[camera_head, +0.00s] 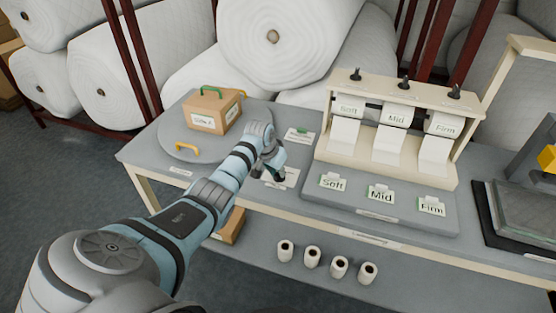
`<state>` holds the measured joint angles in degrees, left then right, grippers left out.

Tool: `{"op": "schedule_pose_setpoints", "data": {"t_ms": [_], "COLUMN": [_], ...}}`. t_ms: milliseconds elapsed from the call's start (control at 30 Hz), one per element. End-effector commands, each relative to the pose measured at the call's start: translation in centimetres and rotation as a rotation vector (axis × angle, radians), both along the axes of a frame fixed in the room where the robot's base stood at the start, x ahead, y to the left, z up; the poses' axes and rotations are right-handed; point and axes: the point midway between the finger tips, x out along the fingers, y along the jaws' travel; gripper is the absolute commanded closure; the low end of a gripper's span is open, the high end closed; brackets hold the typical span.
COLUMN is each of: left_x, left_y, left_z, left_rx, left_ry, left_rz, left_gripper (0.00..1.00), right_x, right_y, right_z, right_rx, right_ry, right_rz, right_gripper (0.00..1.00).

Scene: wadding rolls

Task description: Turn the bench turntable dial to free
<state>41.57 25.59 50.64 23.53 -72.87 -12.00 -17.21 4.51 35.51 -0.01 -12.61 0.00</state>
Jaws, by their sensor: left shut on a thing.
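The bench turntable (168,138) is a round grey disc at the left end of the bench, with a yellow handle (186,149) near its front edge. A cardboard box (203,115) with a green handle and a label stands on it. My left gripper (269,174) reaches down to a white plate (291,178) on the bench right of the turntable. It is shut on the dial there, which my gripper and wrist mostly hide. I cannot read the dial's setting. My right gripper is not in view.
A cream rack (392,122) with Soft, Mid and Firm samples stands right of my gripper, with matching label cards before it. A small card (300,135) lies behind the gripper. Several small white rolls (312,258) stand below the bench's front edge. Large wadding rolls (290,40) fill the back.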

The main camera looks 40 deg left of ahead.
Motion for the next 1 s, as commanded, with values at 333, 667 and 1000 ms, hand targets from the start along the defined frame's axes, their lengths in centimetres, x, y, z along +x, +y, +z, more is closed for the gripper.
{"op": "schedule_pose_setpoints", "data": {"t_ms": [333,667,1000], "left_x": [0.1,0.3,0.4], "left_y": [-0.3,-0.3,-0.4], "left_z": [0.4,0.1,-0.1], "left_rx": [0.000,0.001,0.001], "left_ry": [-0.001,-0.002,-0.004], "left_rz": [0.325,0.633,0.870], "left_gripper": [1.00,1.00,1.00], "right_x": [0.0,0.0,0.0], "right_y": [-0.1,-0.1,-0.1], "right_z": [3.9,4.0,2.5], "right_rx": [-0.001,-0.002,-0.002], "right_ry": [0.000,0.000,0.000], "right_rz": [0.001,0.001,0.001], "right_gripper": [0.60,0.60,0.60]}}
